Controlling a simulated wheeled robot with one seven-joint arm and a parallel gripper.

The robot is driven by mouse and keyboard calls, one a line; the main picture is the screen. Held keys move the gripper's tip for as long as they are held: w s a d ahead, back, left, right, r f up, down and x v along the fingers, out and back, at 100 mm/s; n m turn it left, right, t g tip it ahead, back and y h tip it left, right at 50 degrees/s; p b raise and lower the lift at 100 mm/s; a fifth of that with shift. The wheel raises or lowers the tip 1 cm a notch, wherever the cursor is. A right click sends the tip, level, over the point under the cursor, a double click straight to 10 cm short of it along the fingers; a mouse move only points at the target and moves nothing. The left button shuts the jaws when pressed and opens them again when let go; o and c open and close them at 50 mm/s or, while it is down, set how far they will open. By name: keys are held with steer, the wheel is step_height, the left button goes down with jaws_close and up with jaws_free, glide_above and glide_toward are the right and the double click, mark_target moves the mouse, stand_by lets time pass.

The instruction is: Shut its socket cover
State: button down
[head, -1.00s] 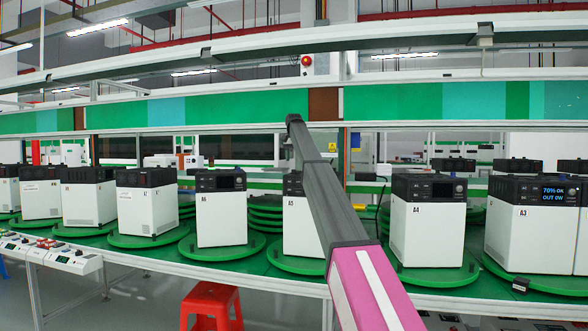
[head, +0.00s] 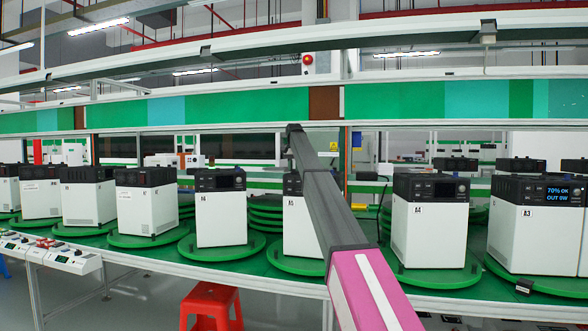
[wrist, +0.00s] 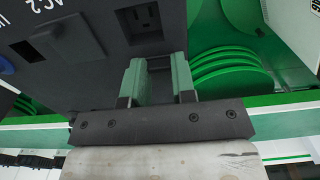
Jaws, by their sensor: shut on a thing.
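In the wrist view a dark panel carries an uncovered socket (wrist: 142,17) with visible slots. Beside it to the left is a square grey cover (wrist: 62,37) lying over another opening. My gripper (wrist: 158,75), with green fingers, is just below the uncovered socket. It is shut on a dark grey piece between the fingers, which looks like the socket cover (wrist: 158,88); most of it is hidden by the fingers. In the head view my arm reaches across in front of unit A5 (head: 299,232); the gripper itself does not show there.
White units with dark tops, such as A6 (head: 221,215) and A4 (head: 430,235), stand on green turntables either side. Stacked green discs (wrist: 232,80) lie beyond the panel. A red stool (head: 210,308) stands below the line.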

steer(key=s, duration=0.2)
steer(key=s+a, duration=0.1)
steer(key=s, duration=0.2)
steer(key=shift+s+a, duration=0.3)
steer(key=shift+a, duration=0.1)
steer(key=c, duration=0.9)
jaws_free()
